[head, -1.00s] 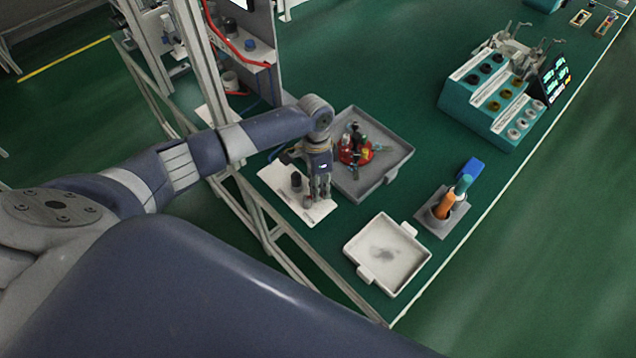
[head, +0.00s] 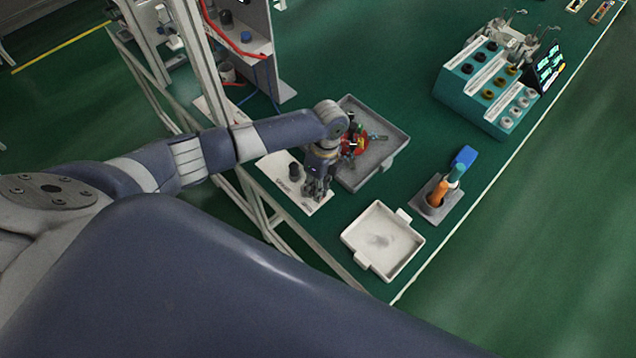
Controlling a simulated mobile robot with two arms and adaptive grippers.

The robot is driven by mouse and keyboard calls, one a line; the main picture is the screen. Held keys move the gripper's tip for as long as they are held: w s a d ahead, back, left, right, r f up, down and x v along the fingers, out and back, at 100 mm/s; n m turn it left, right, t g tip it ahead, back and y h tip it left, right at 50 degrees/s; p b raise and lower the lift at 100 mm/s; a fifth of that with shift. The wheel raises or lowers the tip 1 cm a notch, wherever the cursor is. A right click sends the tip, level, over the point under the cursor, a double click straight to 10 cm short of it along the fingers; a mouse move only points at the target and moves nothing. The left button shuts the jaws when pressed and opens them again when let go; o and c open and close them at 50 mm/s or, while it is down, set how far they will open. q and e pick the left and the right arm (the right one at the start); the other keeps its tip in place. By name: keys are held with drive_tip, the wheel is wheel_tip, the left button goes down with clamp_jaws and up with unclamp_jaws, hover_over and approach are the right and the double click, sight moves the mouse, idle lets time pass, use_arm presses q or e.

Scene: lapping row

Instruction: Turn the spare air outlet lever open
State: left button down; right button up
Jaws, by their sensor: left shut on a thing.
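My left gripper (head: 315,194) points down at the white plate (head: 316,208) on the green bench. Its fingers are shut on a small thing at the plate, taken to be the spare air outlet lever. The fingers hide nearly all of it, so its angle cannot be told. My right gripper is not in view.
A grey tray (head: 388,163) with red parts lies just behind the gripper. A white tray (head: 362,218) and an orange-handled tool in a holder (head: 430,208) stand to the right. A teal rack (head: 458,98) is farther back. A panel with red hose (head: 262,50) stands upper left.

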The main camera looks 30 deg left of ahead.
use_arm(q)
drive_tip(key=shift+s+r+m, duration=0.1)
drive_tip(key=shift+s+m, duration=0.2)
drive_tip(key=shift+m, duration=0.8)
drive_tip(key=c, duration=1.6)
unclamp_jaws()
drive_tip(key=shift+s, duration=0.1)
drive_tip(key=shift+c, duration=0.2)
wheel_tip(320, 180, up, 12)
drive_tip(key=w, duration=0.2)
drive_tip(key=shift+w+d, duration=0.15)
drive_tip(key=shift+d, duration=0.2)
drive_tip(key=shift+f, duration=0.2)
